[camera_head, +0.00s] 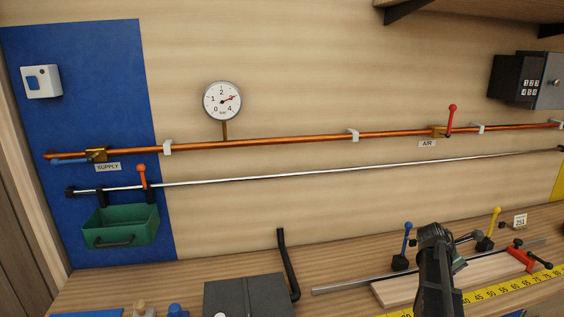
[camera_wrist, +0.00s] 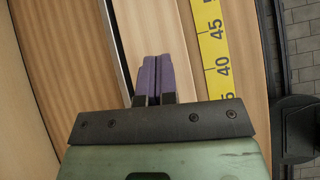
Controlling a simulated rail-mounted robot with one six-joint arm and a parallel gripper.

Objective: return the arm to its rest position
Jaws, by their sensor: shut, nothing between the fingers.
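My gripper (camera_wrist: 155,75) shows in the wrist view with its two purple-tipped fingers pressed together and nothing between them. It is over a pale wooden board, beside a yellow measuring strip (camera_wrist: 213,45). In the head view my dark arm rises from the bottom edge at right of centre, in front of the board (camera_head: 398,291) on the workbench (camera_head: 185,275). The fingertips cannot be made out clearly there.
Near my arm stand a blue-handled clamp (camera_head: 406,245), a yellow-handled clamp (camera_head: 491,230) and a red stop (camera_head: 521,259). A metal rail (camera_head: 340,285) lies behind the board. A dark box (camera_head: 245,297) and bent black bar (camera_head: 287,262) are left. Pipes (camera_head: 290,139) cross the wall.

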